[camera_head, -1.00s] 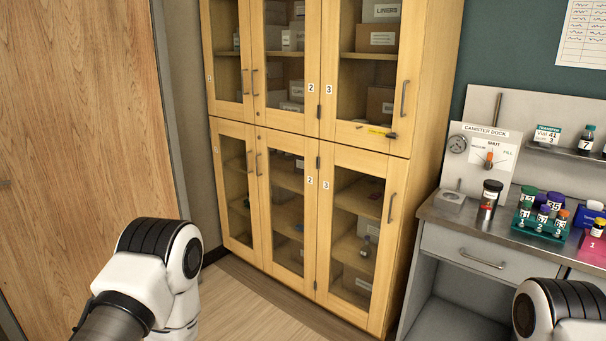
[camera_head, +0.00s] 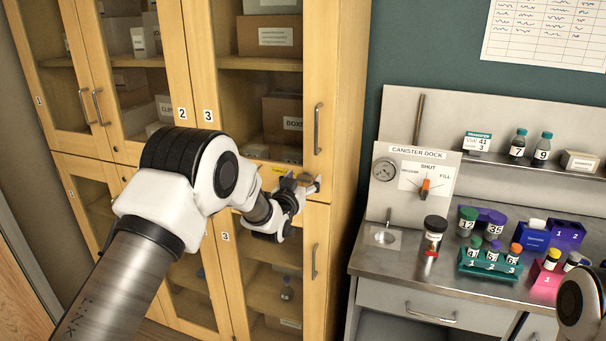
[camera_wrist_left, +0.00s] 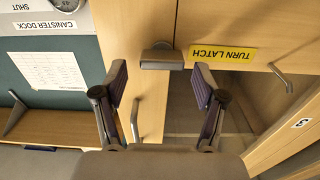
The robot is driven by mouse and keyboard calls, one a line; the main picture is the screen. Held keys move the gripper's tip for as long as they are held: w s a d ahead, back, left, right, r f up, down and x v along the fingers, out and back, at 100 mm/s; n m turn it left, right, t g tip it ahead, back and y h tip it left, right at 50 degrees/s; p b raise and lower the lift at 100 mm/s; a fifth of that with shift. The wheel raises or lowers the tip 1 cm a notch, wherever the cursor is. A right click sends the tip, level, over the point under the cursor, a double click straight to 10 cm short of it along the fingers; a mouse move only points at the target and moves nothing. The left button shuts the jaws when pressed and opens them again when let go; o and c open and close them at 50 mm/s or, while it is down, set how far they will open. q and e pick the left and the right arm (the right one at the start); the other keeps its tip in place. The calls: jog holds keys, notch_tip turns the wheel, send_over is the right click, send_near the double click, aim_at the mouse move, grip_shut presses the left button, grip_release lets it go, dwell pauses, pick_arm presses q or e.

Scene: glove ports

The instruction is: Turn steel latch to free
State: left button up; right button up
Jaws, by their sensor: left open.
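The steel latch (camera_wrist_left: 162,57) is a small grey block on the cabinet's wooden frame, beside a yellow "TURN LATCH" label (camera_wrist_left: 222,54) in the upside-down left wrist view. My left gripper (camera_wrist_left: 160,85) is open and empty, with one finger to each side of the latch in that view. The fingertips look close to it, but I cannot tell whether they touch. In the head view my left gripper (camera_head: 308,186) is at the latch's height by cabinet door 3 and largely hides the latch. My right gripper is out of view; only part of my right arm shows at the lower right.
The wooden cabinet (camera_head: 345,120) has glass doors and bar handles (camera_head: 317,130) near my left gripper. To the right is a steel counter (camera_head: 385,262) with a canister dock (camera_head: 418,175), a dark-lidded jar (camera_head: 434,230) and vial racks (camera_head: 490,262). Bottles stand on a shelf above.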

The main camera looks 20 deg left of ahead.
pick_arm(q)
jog(key=shift+w+d, duration=0.1)
jog(key=shift+w, duration=0.15)
jog(key=shift+w+a+f, duration=0.2)
jog(key=shift+w+f, duration=0.2)
jog(key=shift+w, duration=0.1)
jog(key=c, duration=0.3)
jog(key=shift+r, duration=0.15)
jog(key=c, duration=0.8)
